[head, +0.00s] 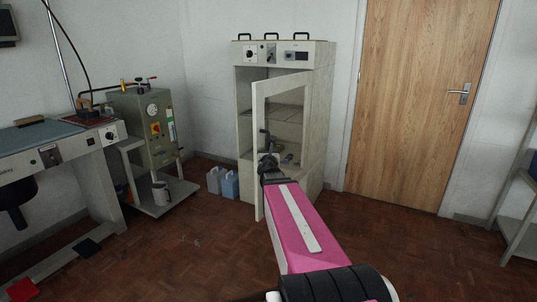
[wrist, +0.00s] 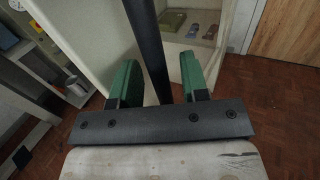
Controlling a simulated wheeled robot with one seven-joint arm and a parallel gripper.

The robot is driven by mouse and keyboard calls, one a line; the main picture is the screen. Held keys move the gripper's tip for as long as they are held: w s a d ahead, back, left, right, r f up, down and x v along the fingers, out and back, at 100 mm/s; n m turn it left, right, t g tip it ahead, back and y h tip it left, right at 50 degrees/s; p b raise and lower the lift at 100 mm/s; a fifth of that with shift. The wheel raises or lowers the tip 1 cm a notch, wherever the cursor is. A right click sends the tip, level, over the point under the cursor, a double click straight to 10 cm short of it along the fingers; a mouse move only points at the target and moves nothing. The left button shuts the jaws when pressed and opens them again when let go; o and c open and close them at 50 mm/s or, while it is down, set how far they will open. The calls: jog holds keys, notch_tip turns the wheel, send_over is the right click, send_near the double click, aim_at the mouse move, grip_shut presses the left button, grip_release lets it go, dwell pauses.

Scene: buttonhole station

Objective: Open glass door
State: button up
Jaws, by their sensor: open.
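The glass door (head: 257,165) is a pale frame on the front of a pale cabinet (head: 325,95). It stands partly open, its left edge swung out from the cabinet and its right side near the cabinet's right edge. My gripper (head: 266,150) is at the door's left side, about mid-height; its tips are small and dark in the head view. In the wrist view my gripper (wrist: 158,72) has its green fingers apart, with a dark upright bar (wrist: 148,35) between them, apparently the door handle. I cannot tell whether either finger touches the bar.
Small objects (wrist: 190,24) lie inside the cabinet. Jugs (head: 230,186) stand on the floor left of it. A green machine (head: 150,135) on a cart and a worktable (head: 50,150) are at the left. A wooden door (head: 412,100) is at the right. The floor (head: 390,225) at right is clear.

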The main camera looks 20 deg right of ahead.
jog(key=v, duration=0.7)
jog(key=shift+s, duration=0.2)
jog(key=c, duration=0.7)
jog(key=shift+f+m, duration=0.1)
jog(key=shift+m, duration=0.3)
grip_shut()
jog(key=s+d+f+m+g+h, duration=0.15)
jog(key=s+f+m+g, duration=0.35)
jog(key=m, duration=0.6)
jog(key=s+f+m+g+h, duration=0.2)
jog(key=f+m+g, duration=0.2)
jog(key=f+m, duration=0.5)
jog(key=s+a+f+m+g+y, duration=0.5)
jog(key=a+f+m+g, duration=0.2)
jog(key=a+f+m, duration=0.35)
jog(key=w+a+r+m+g+h, duration=0.1)
jog(key=w+a+r+h, duration=0.3)
jog(key=w, duration=0.5)
jog(key=w+a+r+g+h, duration=0.1)
jog(key=w+a+r+h, duration=0.3)
jog(key=w, duration=0.5)
jog(key=w+a+r+m+g+h, duration=0.1)
jog(key=w+a+r+h, duration=0.15)
jog(key=w+h, duration=0.5)
jog(key=s+d+y, duration=0.1)
jog(key=s+d, duration=0.1)
jog(key=d, duration=1.1)
jog(key=shift+s+r+y, duration=0.25)
jog(key=shift+y, duration=0.15)
